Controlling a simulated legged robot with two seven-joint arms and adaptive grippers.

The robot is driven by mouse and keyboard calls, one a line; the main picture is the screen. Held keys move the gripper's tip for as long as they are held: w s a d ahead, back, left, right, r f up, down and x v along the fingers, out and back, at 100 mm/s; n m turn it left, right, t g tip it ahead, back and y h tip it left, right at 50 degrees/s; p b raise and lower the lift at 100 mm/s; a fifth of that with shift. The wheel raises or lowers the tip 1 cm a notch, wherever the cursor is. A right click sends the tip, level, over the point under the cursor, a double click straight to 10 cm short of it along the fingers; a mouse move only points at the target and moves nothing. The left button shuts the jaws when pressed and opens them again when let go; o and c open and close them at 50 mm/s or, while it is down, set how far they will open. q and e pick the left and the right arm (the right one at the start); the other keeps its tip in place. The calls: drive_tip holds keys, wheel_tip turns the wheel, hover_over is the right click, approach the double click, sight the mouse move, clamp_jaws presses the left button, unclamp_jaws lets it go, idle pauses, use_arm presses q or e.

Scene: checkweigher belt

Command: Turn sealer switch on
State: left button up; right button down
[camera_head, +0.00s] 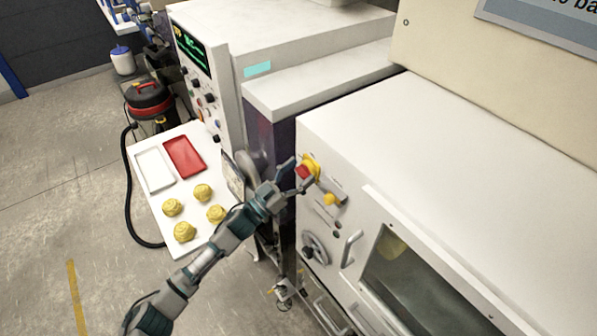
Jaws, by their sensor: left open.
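A red and yellow rotary switch (314,165) sits on the upper left part of the white machine's front panel. I take it to be the sealer switch, though no label can be read. My left gripper (297,176) is open right in front of it, its fingers pointing at the switch. The fingers overlap the switch's left edge in the picture, and I cannot tell whether they touch it. The setting of the switch is too small to read. My right gripper does not show.
Below the switch are a smaller yellow control (332,199), a round dial (316,250) and a door handle (351,248). A white table (160,212) at left bears a white tray (153,171), a red tray (186,156) and several yellow items (203,192). A vacuum (150,98) stands behind.

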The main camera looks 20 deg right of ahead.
use_arm(q)
drive_tip(key=shift+d, duration=0.45)
drive_tip(key=c, duration=0.3)
drive_tip(key=shift+d, duration=0.25)
drive_tip(key=c, duration=0.9)
drive_tip(key=shift+a+f, duration=0.1)
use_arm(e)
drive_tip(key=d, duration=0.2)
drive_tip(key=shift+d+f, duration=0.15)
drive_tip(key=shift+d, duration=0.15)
